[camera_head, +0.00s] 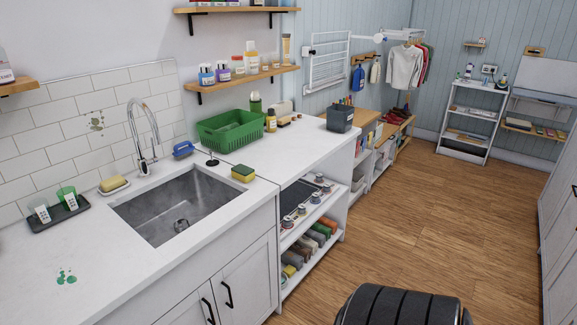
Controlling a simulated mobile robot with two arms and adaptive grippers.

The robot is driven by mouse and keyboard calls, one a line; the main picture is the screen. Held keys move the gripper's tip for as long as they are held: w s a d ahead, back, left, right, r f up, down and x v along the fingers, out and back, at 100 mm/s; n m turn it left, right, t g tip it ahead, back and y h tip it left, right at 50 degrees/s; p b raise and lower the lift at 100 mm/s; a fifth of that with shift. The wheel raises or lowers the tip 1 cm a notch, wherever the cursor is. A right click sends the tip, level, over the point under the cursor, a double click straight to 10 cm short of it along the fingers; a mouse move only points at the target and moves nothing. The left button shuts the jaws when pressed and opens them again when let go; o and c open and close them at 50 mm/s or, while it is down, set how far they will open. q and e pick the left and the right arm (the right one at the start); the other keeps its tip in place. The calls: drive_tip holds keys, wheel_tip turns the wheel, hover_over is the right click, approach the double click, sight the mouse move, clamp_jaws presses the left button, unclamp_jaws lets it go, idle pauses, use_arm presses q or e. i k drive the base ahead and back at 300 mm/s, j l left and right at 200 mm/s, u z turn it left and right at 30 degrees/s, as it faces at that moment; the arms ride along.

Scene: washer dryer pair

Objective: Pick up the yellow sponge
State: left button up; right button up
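The yellow sponge (243,172) with a green top lies on the white counter, just right of the sink's far right corner. It is fully visible and nothing touches it from above. Neither of my grippers shows in the head view, so I see nothing of their state.
The metal sink (180,205) is left of the sponge. A green basket (231,130) stands behind it, and a blue brush (183,149) and a yellow soap bar on a dish (114,185) lie behind the sink. Wood floor (430,230) is open to the right.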

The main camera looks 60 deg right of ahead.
sight(244, 174)
drive_tip(key=z, duration=1.6)
drive_tip(key=i+l+u, duration=0.1)
drive_tip(key=l+u, duration=0.2)
drive_tip(key=i+l+u, duration=0.1)
drive_tip(key=l+u, duration=0.15)
drive_tip(key=l, duration=0.2)
drive_tip(key=l+u, duration=0.3)
drive_tip(key=i+l, duration=0.2)
drive_tip(key=l, duration=0.25)
